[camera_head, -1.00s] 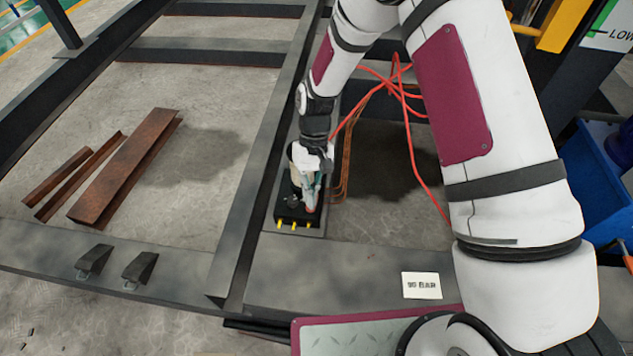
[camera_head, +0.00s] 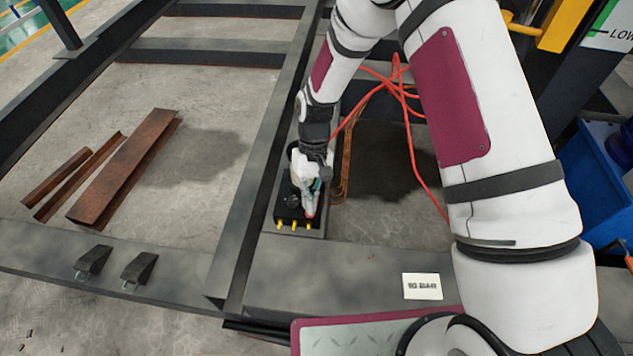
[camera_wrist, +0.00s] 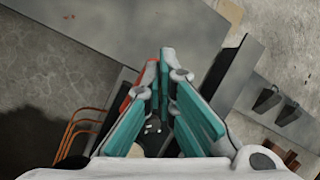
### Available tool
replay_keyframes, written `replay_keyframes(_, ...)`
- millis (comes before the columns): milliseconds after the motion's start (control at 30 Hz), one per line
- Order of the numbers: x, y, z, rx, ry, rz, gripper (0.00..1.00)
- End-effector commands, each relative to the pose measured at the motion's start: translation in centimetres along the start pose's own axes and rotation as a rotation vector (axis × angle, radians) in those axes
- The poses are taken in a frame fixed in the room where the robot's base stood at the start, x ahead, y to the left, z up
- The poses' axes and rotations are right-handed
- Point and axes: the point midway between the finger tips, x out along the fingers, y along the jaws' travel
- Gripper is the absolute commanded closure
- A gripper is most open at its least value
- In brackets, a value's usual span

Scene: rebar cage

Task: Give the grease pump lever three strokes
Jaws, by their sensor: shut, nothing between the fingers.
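The grease pump (camera_head: 287,215) is a dark block with yellow fittings along its front edge, mounted on the dark frame beam. My gripper (camera_head: 311,208) is at the pump's right side, low over the block. In the wrist view my teal fingers (camera_wrist: 164,62) are together at the tips with nothing held between them. A red part, probably the lever's grip (camera_wrist: 146,76), shows beside the left finger. The rest of the lever is hidden, and I cannot tell whether the fingers touch it.
Copper-coloured pipes (camera_head: 345,175) run close to the right of the pump, with a red hose (camera_head: 412,140) beyond. A "10 BAR" card (camera_head: 422,286) lies on the front beam. Rusty steel channels (camera_head: 125,170) lie on the floor at left.

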Motion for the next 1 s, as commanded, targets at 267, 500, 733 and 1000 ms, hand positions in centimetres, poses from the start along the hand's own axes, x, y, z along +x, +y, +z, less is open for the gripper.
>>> replay_keyframes(267, 1.2, -0.1, 0.2, 0.0, -0.002, 0.0, 1.0)
replay_keyframes(500, 1.4, -0.1, 0.2, 0.0, 0.0, 0.0, 1.0)
replay_keyframes(733, 1.8, -0.1, 0.2, 0.0, -0.001, 0.0, 1.0)
replay_keyframes(1000, 2.8, -0.1, 0.3, 0.0, -0.002, 0.0, 1.0)
